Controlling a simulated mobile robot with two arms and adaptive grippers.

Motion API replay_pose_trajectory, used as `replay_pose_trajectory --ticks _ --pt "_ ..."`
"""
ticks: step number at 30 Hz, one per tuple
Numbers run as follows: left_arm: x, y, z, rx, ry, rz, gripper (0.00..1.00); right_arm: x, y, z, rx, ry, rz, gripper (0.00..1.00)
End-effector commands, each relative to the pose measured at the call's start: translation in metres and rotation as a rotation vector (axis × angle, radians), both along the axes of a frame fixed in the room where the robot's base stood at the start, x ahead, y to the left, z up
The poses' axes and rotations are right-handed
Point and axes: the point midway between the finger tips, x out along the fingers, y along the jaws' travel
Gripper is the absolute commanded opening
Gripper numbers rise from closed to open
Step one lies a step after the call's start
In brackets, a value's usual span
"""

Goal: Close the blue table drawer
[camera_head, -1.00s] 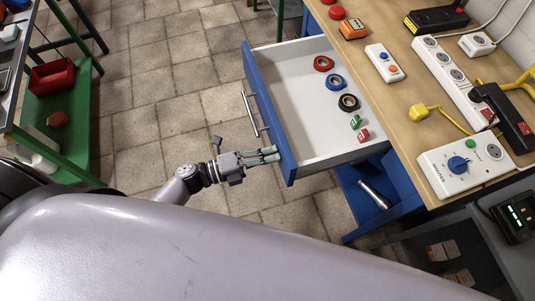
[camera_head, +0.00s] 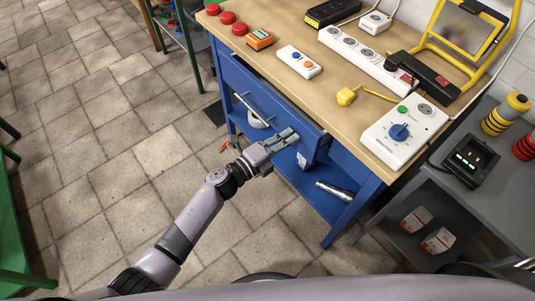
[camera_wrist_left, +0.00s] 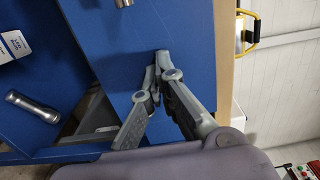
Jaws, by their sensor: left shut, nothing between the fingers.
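The blue table drawer (camera_head: 275,113) is in the bench in the head view. Its front is close to the bench top's edge, and its inside is hidden. I cannot tell whether it is fully flush. The metal handle (camera_head: 250,108) is on its front. My left gripper (camera_head: 289,137) is shut and empty, with its fingertips at the right part of the drawer front, right of the handle. In the left wrist view the shut fingertips (camera_wrist_left: 161,62) are against or just before the blue front (camera_wrist_left: 185,30); contact is unclear.
The wooden bench top (camera_head: 290,88) holds a white power strip (camera_head: 368,56), a control box (camera_head: 400,131) and a yellow plug (camera_head: 347,96). A flashlight (camera_head: 335,191) lies on the blue lower shelf. A grey cart (camera_head: 480,190) stands at right.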

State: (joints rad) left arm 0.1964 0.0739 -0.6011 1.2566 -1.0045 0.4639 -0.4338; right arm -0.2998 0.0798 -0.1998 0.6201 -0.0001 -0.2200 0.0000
Motion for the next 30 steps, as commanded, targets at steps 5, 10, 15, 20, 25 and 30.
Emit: replay_pose_trajectory --ticks 5,10,15,20,25,30 --pt "0.016 -0.024 -0.002 0.0 -0.001 -0.001 0.0 0.0 0.0 -0.014 0.0 0.0 0.0 0.66" --pt "0.024 -0.036 -0.001 0.0 0.0 0.0 0.0 0.0 0.0 -0.018 0.0 0.0 0.0 0.66" --pt "0.027 -0.04 0.0 0.0 0.0 0.001 0.0 0.0 -0.001 -0.019 -0.001 0.0 0.001 0.66" --pt "0.028 -0.041 0.001 -0.002 -0.001 0.001 0.0 0.0 -0.001 -0.019 -0.001 0.001 0.001 0.66" --pt "0.028 -0.041 0.002 -0.003 -0.002 0.001 0.0 0.0 -0.001 -0.019 -0.001 0.001 0.0 0.66" --pt "0.029 -0.038 0.003 -0.004 -0.004 0.002 0.0 0.0 0.0 -0.018 -0.001 0.0 0.0 0.66"
